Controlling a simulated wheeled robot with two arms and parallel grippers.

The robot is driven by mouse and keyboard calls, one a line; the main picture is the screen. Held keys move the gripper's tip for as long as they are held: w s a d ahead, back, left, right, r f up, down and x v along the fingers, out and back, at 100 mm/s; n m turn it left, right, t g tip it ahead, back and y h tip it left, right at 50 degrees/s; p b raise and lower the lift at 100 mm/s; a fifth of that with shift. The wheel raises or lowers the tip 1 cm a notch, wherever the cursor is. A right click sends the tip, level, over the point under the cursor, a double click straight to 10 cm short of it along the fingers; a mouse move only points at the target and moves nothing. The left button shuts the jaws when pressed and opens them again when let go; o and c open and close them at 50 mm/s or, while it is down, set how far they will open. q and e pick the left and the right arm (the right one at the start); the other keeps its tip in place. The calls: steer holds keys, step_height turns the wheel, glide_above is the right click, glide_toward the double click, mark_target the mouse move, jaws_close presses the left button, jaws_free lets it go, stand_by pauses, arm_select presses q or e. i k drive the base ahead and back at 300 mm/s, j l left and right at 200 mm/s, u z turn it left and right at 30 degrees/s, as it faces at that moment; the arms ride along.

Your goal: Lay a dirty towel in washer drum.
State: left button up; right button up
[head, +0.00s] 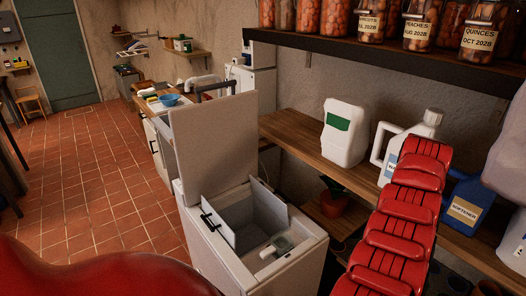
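The washer (255,262) is a white top-loading machine in the middle of the head view. Its big lid (213,140) stands upright and open. Below the lid, the grey drum (246,215) shows through the top opening between two raised flaps; its bottom is hidden. I can make out no towel in this view. A red padded arm part of mine (400,225) runs up the right side, and another red part of mine fills the lower left corner. Neither gripper can be seen.
A wooden shelf (305,138) right of the washer carries a white jug (346,132), a grey-white bottle and a blue softener bottle (467,200). Preserve jars (481,35) line a dark shelf above. A counter with a blue bowl (170,100) stands behind. Tiled floor (85,190) at left is clear.

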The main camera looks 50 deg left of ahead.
mark_target(240, 242)
steer(key=j+z, duration=0.1)
steer(key=j, duration=2.25)
